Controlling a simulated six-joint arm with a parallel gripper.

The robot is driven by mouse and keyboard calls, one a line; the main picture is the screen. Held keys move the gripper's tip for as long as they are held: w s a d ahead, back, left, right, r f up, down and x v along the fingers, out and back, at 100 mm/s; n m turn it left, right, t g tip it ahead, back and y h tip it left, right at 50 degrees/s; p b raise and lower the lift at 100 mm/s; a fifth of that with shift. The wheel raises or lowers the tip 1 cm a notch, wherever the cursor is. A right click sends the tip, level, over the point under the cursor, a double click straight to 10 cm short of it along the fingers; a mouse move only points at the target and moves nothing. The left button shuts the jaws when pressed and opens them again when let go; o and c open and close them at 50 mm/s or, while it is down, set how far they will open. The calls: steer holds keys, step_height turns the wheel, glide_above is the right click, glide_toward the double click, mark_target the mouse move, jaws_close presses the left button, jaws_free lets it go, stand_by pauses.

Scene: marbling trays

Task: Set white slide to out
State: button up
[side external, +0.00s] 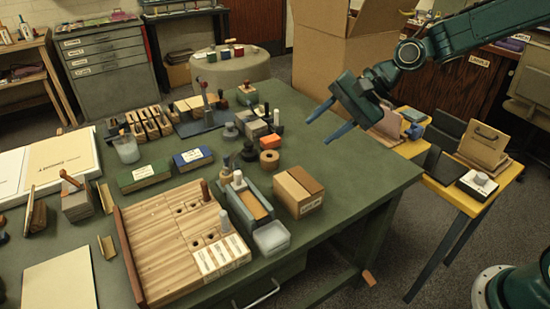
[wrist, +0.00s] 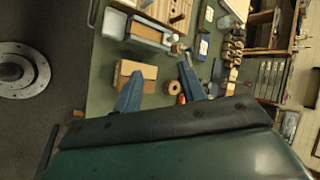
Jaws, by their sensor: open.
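My gripper (side external: 322,128) is open and empty, high above the green table's right side. In the wrist view its two blue fingers (wrist: 160,70) are spread apart over the table. A wooden board (side external: 155,240) lies at the table's front, with several holes and white labels (side external: 220,256). A pale grey-white peg (side external: 224,222) stands near the labels, and a brown peg (side external: 205,190) stands at the far edge. Beside the board, a grey-green tray (side external: 248,207) has a white-topped post (side external: 238,180) at its far end. I cannot tell which pale part is the white slide, or its setting.
Green (side external: 144,177) and blue (side external: 193,157) boxes stand behind the board. The table's right side is clear. A yellow side table (side external: 460,198) stands farther right.

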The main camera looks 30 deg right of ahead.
steer(key=w+a+f+m+y, duration=0.2)
steer(key=w+f+m+y, duration=0.1)
steer(key=w+f+m, duration=0.25)
steer(key=m+t+y, duration=0.1)
steer(key=m+y, duration=0.1)
steer(key=m, duration=0.5)
glide_toward(240, 173)
steer(key=shift+n+v, duration=0.25)
steer(key=shift+v, duration=1.3)
steer(key=shift+f, duration=0.2)
steer(key=x, duration=1.3)
steer(key=shift+w+a, duration=0.2)
steer(key=shift+a, duration=0.1)
jaws_close()
